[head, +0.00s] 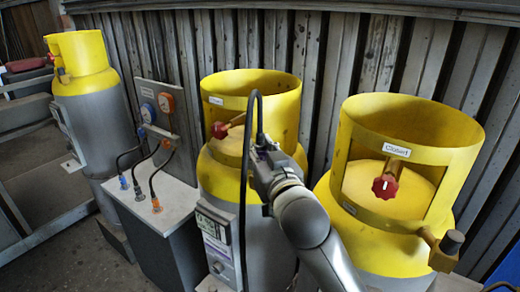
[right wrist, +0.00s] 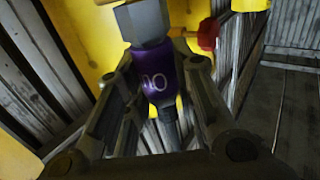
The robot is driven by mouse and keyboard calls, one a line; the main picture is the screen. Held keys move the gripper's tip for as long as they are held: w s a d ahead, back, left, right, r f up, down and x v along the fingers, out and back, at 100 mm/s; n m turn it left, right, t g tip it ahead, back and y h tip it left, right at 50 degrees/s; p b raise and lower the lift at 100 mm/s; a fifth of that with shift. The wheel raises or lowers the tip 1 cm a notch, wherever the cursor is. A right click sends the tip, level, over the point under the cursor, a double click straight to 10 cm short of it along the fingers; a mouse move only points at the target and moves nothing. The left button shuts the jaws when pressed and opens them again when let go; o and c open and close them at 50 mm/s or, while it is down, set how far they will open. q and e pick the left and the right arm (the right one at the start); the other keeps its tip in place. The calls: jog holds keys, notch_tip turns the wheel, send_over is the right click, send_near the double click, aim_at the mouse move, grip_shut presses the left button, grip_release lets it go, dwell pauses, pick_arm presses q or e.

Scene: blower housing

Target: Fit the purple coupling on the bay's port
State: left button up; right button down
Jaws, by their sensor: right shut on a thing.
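The purple coupling (right wrist: 161,75) shows in the right wrist view, with white marking on its side, a grey hexagonal end (right wrist: 144,22) above and a dark hose below. My right gripper (right wrist: 158,88) is shut on it, one finger on each side. In the head view my right gripper (head: 272,160) is in front of the middle yellow-and-grey cylinder (head: 228,175); the coupling is hidden there. A black hose (head: 245,135) loops up beside the gripper and hangs down. The middle cylinder's port is not visible; I cannot tell whether the coupling touches it. My left gripper is not in view.
The right cylinder (head: 375,235) has a red knob (head: 385,187) and a dark-capped brass side fitting (head: 446,250). Another cylinder (head: 90,110) stands at left. A grey cabinet (head: 150,205) carries gauges and short hoses. A corrugated wall (head: 330,50) is behind.

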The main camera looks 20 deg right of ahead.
jog(key=c, duration=1.1)
grip_release()
jog(key=s, duration=0.7)
jog(key=shift+s, duration=0.3)
jog(key=shift+f, duration=0.1)
